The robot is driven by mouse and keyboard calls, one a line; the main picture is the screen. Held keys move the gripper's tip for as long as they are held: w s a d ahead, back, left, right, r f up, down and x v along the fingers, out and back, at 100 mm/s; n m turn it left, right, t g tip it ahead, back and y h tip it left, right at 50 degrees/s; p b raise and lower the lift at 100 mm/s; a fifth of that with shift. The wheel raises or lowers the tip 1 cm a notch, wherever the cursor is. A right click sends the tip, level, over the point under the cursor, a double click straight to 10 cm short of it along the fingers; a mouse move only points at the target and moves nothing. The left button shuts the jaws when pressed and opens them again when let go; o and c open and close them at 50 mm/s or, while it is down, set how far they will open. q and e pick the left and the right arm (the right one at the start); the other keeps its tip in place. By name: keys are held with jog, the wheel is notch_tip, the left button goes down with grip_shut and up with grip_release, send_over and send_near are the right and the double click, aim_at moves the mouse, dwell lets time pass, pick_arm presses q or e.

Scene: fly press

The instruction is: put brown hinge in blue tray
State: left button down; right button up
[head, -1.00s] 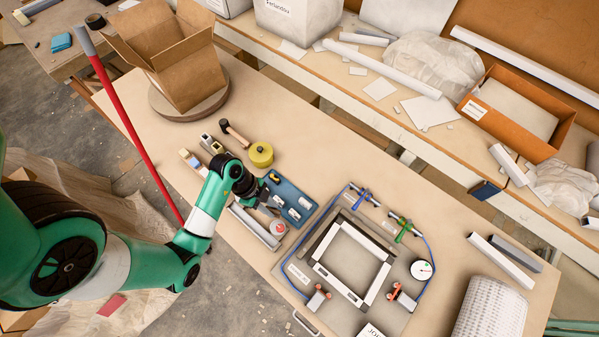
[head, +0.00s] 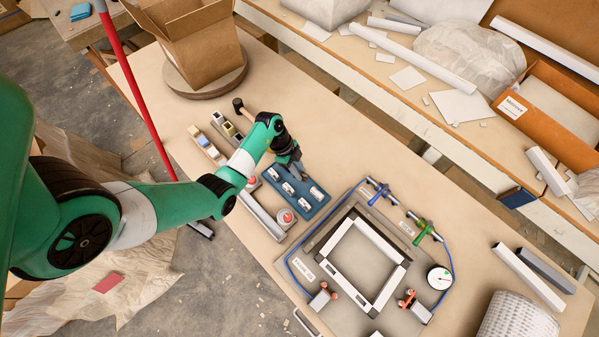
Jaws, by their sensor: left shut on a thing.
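The blue tray (head: 318,211) lies flat on the bench left of the frame fixture, with several small pale pieces (head: 302,204) in it. My left gripper (head: 297,173) points down over the tray's upper end. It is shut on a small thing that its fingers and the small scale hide. I cannot make out whether this is the brown hinge, and I see no brown hinge elsewhere. My right gripper is not in view.
The frame fixture (head: 334,271) with blue and green clamps and a dial stands right of the tray. Red-topped round items (head: 286,216) and metal bars lie at the tray's lower left. Small blocks (head: 207,145) sit left of my arm. A cardboard box (head: 196,48) stands behind.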

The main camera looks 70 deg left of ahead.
pick_arm(q)
jog(key=shift+w+a+f+b, duration=0.1)
jog(key=shift+w+f+b, duration=0.05)
jog(key=shift+f+b, duration=0.15)
notch_tip(320, 180, down, 3)
jog(key=shift+w+a+r+b, duration=0.1)
jog(key=shift+b, duration=0.9)
jog(key=shift+f, duration=0.2)
jog(key=shift+r, duration=0.15)
jog(key=c, duration=0.7)
grip_release()
